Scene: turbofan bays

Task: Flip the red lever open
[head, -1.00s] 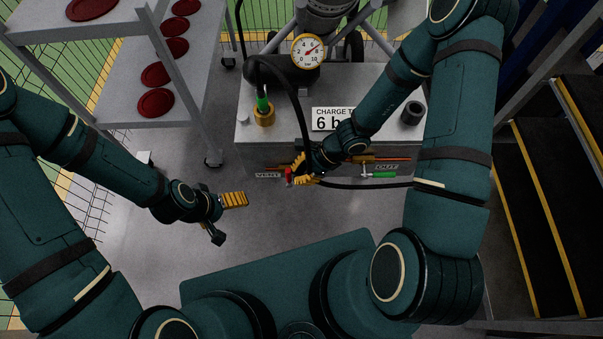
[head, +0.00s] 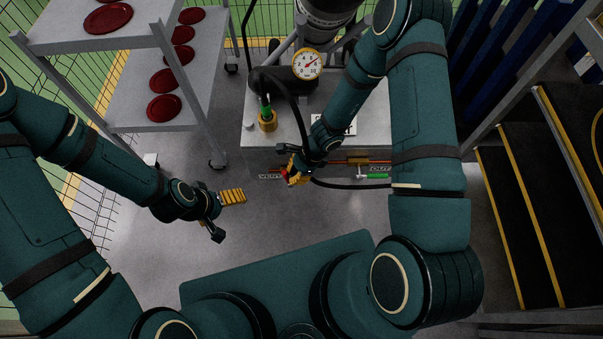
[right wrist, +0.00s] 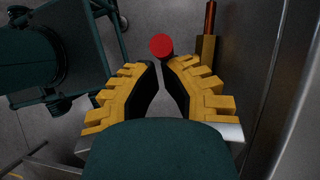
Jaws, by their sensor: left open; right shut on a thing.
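The red lever (head: 285,173) is on the low front of the grey box, near the VENT label (head: 270,176). Most of it is hidden by my right gripper (head: 293,170). In the right wrist view its round red end (right wrist: 161,45) shows between the tips of the yellow-padded fingers (right wrist: 161,66). My right gripper is shut on the lever. My left gripper (head: 226,214) is open and empty, over the floor to the left of the box and apart from it.
The grey box (head: 360,100) carries a gauge (head: 307,64), a brass fitting (head: 267,122) and a black hose. A green handle (head: 377,176) is by the OUT label. A shelf rack (head: 130,97) with red discs stands left; black steps (head: 520,210) stand right.

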